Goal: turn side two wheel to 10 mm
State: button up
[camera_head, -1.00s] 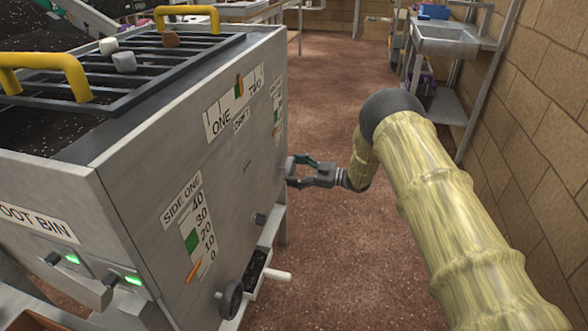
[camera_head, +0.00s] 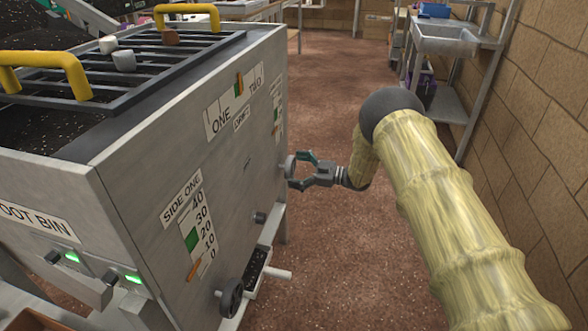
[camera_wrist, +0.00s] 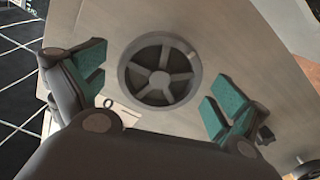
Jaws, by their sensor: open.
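The side two wheel, a grey spoked handwheel (camera_wrist: 160,70), sits on the machine's metal panel and shows between my gripper's fingers in the wrist view. In the head view only the edge of this wheel (camera_head: 289,166) shows at the machine's far right edge. My gripper (camera_wrist: 155,92) is open, with one teal-padded finger on each side of the wheel, apart from its rim. In the head view my gripper (camera_head: 302,170) points left at the wheel. The side two scale (camera_head: 278,112) is seen nearly edge-on, and its reading cannot be told.
The side one scale (camera_head: 199,232) and another handwheel (camera_head: 231,297) are on the near face. A white handle (camera_head: 277,273) sticks out beside that wheel. A sink (camera_head: 450,40) stands at the back right. Red floor (camera_head: 335,235) is clear beside the machine.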

aim_at(293, 168)
jog(key=shift+d, duration=0.1)
jog(key=shift+p+v, duration=0.35)
jog(key=shift+v, duration=1.55)
jog(key=n+b, duration=0.2)
jog(key=n, duration=0.4)
jog(key=shift+f+n, duration=0.15)
jog(key=shift+n, duration=0.15)
jog(key=n+b, duration=0.2)
jog(key=n, duration=0.3)
jog(key=shift+b+x, duration=0.4)
jog(key=shift+x, duration=1.6)
jog(key=c, duration=1)
